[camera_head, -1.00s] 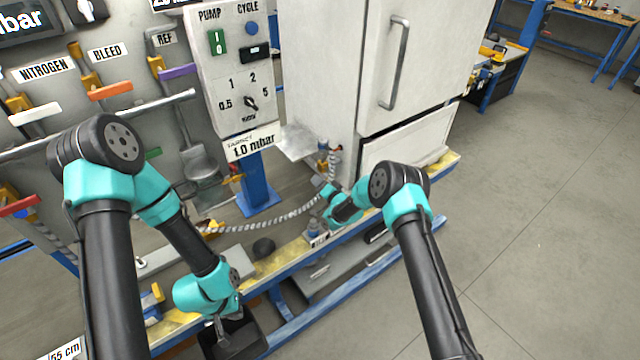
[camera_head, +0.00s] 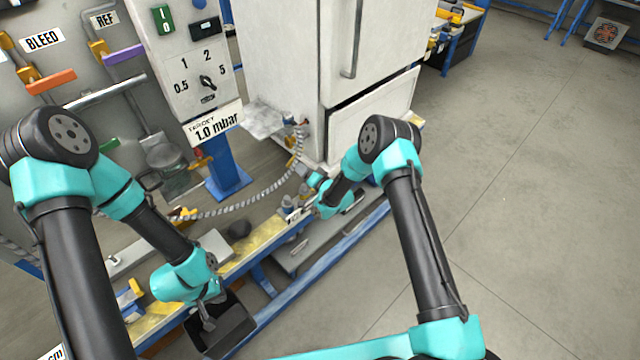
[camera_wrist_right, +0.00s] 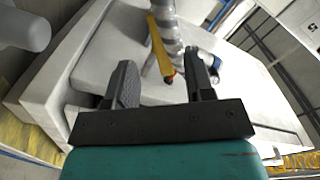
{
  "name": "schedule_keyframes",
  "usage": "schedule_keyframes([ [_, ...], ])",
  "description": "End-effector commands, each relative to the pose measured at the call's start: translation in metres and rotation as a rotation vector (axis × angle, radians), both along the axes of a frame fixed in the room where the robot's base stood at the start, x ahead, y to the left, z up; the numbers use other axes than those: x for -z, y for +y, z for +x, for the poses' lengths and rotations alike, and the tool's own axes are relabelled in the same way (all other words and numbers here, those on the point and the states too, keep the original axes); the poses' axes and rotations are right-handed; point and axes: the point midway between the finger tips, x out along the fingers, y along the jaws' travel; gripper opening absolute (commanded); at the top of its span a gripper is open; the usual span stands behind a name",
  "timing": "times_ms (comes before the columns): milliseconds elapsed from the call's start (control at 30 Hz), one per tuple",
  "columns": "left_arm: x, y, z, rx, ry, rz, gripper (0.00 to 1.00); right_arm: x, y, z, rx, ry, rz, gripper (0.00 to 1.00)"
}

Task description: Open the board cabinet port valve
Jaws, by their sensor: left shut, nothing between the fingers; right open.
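The white cabinet (camera_head: 290,60) stands at the back centre in the head view. A ribbed metal hose (camera_head: 250,203) runs up to a small fitting (camera_head: 298,126) at its lower left. My left gripper (camera_head: 208,318) is shut and empty at the lower left, low over the bench front.
A panel with a dial (camera_head: 207,82) and a wall of coloured valve handles stand at the left. A yellow and blue bench rail (camera_head: 262,240) runs beneath both arms. A dark box (camera_head: 230,330) is by my left gripper.

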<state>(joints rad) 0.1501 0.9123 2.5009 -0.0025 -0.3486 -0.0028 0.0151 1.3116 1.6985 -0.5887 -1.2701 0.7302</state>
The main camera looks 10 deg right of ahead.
Motion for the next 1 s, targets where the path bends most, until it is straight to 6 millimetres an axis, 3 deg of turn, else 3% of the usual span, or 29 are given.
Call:
schedule_keyframes([
  [200,0.000,0.000,0.000,0.000,0.000,0.000,0.00,0.000,-0.025,-0.036,0.000,0.002,0.000,0.49],
  [433,0.000,0.000,0.000,0.000,0.000,0.000,0.00,0.000,-0.043,-0.064,0.001,0.001,0.000,0.49],
  [833,0.000,0.000,0.000,0.000,0.000,0.000,0.00,0.000,-0.047,-0.071,-0.001,-0.001,-0.001,0.49],
  [1000,0.000,0.000,0.000,0.000,0.000,0.000,0.00,0.000,-0.044,-0.070,-0.013,0.008,-0.011,0.34],
])
